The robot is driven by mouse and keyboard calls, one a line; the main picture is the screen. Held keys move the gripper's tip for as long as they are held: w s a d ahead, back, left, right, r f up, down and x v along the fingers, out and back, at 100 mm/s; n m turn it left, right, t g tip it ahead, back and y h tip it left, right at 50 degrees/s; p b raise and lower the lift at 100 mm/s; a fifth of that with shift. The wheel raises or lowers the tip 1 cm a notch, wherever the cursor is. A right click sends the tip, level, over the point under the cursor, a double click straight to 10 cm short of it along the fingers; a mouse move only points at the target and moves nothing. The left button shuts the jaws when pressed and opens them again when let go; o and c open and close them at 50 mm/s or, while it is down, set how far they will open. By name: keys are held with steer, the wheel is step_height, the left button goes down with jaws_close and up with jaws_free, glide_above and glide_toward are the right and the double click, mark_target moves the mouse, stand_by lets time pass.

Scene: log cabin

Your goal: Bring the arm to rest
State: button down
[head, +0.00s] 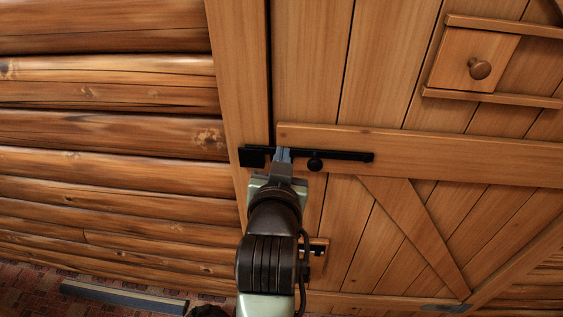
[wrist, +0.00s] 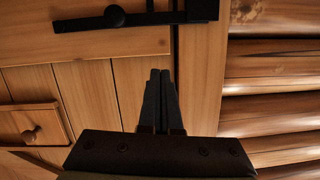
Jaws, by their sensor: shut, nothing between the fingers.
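My gripper (head: 283,154) is in front of the wooden door, by the gap between door and frame, and overlaps the black sliding bolt (head: 345,155) in the head view. In the wrist view my gripper (wrist: 160,75) has its two fingers together with nothing between them. The bolt (wrist: 85,22) lies across the top of the wrist view, with its round black knob, and the fingertips are below its bar in that picture. I cannot tell whether the fingertips touch the door or the bolt. My arm reaches up from the bottom of the head view.
The plank door (head: 395,60) has a small knobbed panel (head: 472,60) at upper right and a diagonal brace (head: 415,235). A log wall (head: 110,130) is left of the door frame (head: 238,60). A grey bar (head: 125,296) lies on the patterned floor at lower left.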

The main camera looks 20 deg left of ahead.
steer(key=shift+s+d, duration=0.15)
steer(key=shift+s, duration=0.2)
steer(key=shift+r, duration=0.1)
steer(key=s+d+r+t+h, duration=0.1)
steer(key=d+r+t, duration=0.25)
steer(key=r, duration=0.75)
steer(key=d+r+t, duration=0.3)
steer(key=d+r, duration=0.2)
steer(key=r, duration=0.5)
steer(key=s+d+r+m+t+h, duration=0.1)
steer(key=s+d+r+t+h, duration=0.1)
steer(key=s+r, duration=0.3)
steer(key=s+d+r+m+t+h, duration=0.1)
steer(key=s+d+r+t, duration=0.3)
steer(key=r, duration=0.8)
steer(key=s+d, duration=0.1)
steer(key=s, duration=0.1)
steer(key=shift+s+d+r+h, duration=0.25)
steer(key=shift+s+r+h, duration=0.05)
steer(key=shift+r+h, duration=0.1)
steer(key=shift+f, duration=0.1)
